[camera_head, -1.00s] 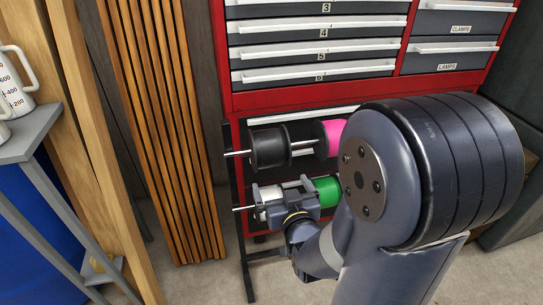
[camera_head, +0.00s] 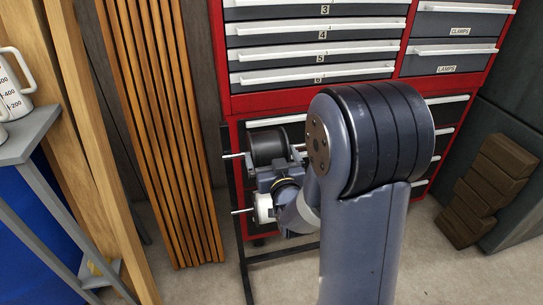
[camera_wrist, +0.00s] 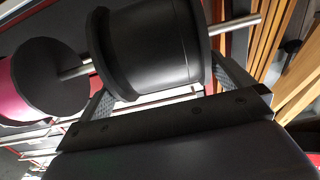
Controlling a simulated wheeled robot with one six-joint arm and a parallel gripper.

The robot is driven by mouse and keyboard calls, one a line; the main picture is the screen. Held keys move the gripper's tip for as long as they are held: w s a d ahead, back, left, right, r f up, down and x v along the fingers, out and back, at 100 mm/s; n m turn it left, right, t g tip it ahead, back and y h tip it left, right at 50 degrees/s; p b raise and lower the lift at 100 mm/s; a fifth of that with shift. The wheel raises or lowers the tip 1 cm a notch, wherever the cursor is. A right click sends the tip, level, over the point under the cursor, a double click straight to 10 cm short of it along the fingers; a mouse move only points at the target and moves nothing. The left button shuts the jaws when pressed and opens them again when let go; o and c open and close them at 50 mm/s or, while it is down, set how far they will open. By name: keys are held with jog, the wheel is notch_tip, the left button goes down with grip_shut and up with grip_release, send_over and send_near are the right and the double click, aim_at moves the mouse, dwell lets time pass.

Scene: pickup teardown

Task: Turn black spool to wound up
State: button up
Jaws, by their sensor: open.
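The black spool (camera_head: 267,147) sits on the upper metal rod of a rack in front of the red cabinet. It fills the top middle of the wrist view (camera_wrist: 150,45). My gripper (camera_head: 274,168) is at the spool, with its fingers on either side of it in the wrist view (camera_wrist: 165,80). The jaws are open, and I cannot tell whether either finger touches the spool. The handle or tail of the spool's winding does not show.
A pink spool with a dark flange (camera_wrist: 45,78) is beside the black spool on the same rod. A white spool (camera_head: 263,208) is on the lower rod. The red drawer cabinet (camera_head: 222,60) stands behind. Wooden slats (camera_head: 165,130) and a grey shelf (camera_head: 35,135) are at left.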

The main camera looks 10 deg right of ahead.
jog(key=shift+w, duration=0.25)
jog(key=c, duration=0.7)
jog(key=shift+f, duration=0.15)
jog(key=shift+f+b, duration=0.2)
jog(key=shift+b, duration=0.9)
jog(key=shift+s+t+b, duration=0.1)
jog(key=shift+t+b, duration=0.3)
jog(key=shift+b, duration=0.65)
jog(key=shift+r, duration=0.15)
